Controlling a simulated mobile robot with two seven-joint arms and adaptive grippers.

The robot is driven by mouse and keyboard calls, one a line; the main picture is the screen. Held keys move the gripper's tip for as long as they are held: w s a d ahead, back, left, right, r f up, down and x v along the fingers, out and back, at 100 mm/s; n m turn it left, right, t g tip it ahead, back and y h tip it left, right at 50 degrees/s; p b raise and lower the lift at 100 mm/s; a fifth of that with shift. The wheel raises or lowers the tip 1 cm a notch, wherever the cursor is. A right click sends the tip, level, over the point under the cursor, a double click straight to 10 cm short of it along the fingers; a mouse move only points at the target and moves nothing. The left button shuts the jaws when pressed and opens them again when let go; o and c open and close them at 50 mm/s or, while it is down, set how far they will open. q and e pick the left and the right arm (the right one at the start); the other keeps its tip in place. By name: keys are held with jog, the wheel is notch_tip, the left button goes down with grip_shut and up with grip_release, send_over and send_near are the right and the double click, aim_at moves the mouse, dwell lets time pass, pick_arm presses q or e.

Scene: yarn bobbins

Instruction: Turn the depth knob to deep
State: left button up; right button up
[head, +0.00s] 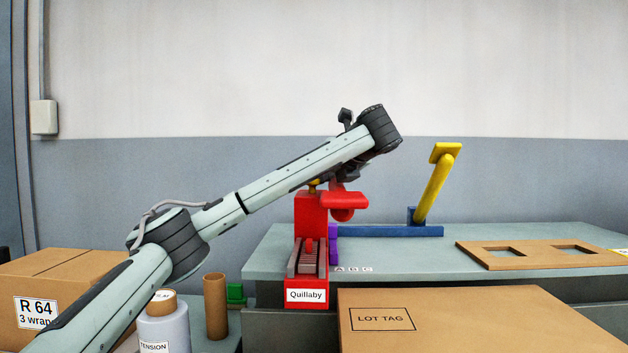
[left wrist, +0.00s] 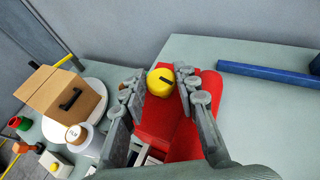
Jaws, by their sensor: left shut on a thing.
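The red machine (head: 311,212) labelled "Quillaby" stands on the grey-green bench and also fills the middle of the left wrist view (left wrist: 160,125). A round yellow knob (left wrist: 161,80) with a short black pointer mark sits on its top. In the wrist view the mark points right and slightly down. A sliver of yellow (head: 314,184) shows under my arm in the head view. My left gripper (left wrist: 158,83) is shut on the knob, one finger on each side. Its fingertips are mostly hidden behind my arm in the head view. I cannot read any depth markings. My right gripper is not in view.
A yellow lever (head: 433,188) rises from a blue bar (head: 388,231) behind the machine. A brown board with holes (head: 540,266) lies right. A "LOT TAG" box (head: 470,325) stands in front. A cardboard tube (head: 215,307) and grey bobbin (head: 164,325) stand left.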

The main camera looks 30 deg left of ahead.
aim_at(333, 185)
pick_arm(q)
jog(key=shift+w+n+g, duration=0.1)
jog(key=shift+n+g, duration=0.5)
jog(key=shift+g, duration=0.1)
jog(key=shift+f+y, duration=0.1)
jog(key=shift+y, duration=0.2)
jog(key=o, duration=1.2)
jog(key=shift+c, duration=0.2)
jog(key=shift+d, duration=0.15)
jog(key=shift+d+r, duration=0.45)
jog(key=shift+d, duration=0.1)
jog(key=shift+s+d+r, duration=0.25)
jog(key=shift+s+d, duration=0.25)
jog(key=shift+s, duration=0.05)
jog(key=v, duration=0.3)
jog(key=shift+d+r, duration=0.1)
jog(key=shift+d, duration=0.2)
jog(key=shift+s+d+r, duration=0.15)
jog(key=shift+s+d, duration=0.2)
jog(key=shift+d, duration=0.3)
